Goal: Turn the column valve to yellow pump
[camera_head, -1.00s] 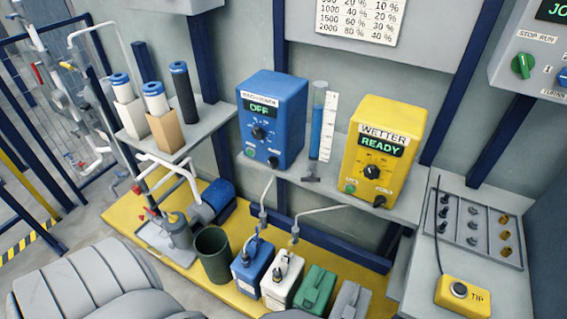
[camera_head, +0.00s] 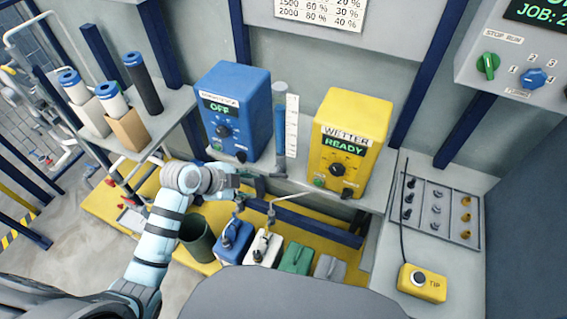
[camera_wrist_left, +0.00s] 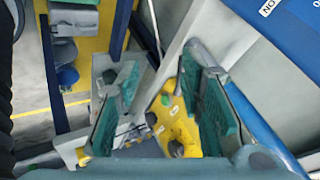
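The clear measuring column (camera_head: 280,115), with blue liquid and a white scale (camera_head: 292,125), stands between the blue pump (camera_head: 232,110) and the yellow pump (camera_head: 352,125). The blue pump's display reads OFF; the yellow one, labelled WETTER, reads READY. The column valve (camera_head: 279,173) is a small dark piece at the column's foot. Which way its handle points cannot be told. My left gripper (camera_head: 255,185) is just left of the valve, below the blue pump. The left wrist view shows its two teal-padded fingers (camera_wrist_left: 162,110) apart, with nothing clearly held. My right gripper is out of view.
Several containers, including a blue one (camera_head: 233,242) and a white one (camera_head: 263,248), stand below the gripper with hoses rising from them. A dark bin (camera_head: 196,238) is left of them. A TIP button box (camera_head: 422,282) sits on the right bench.

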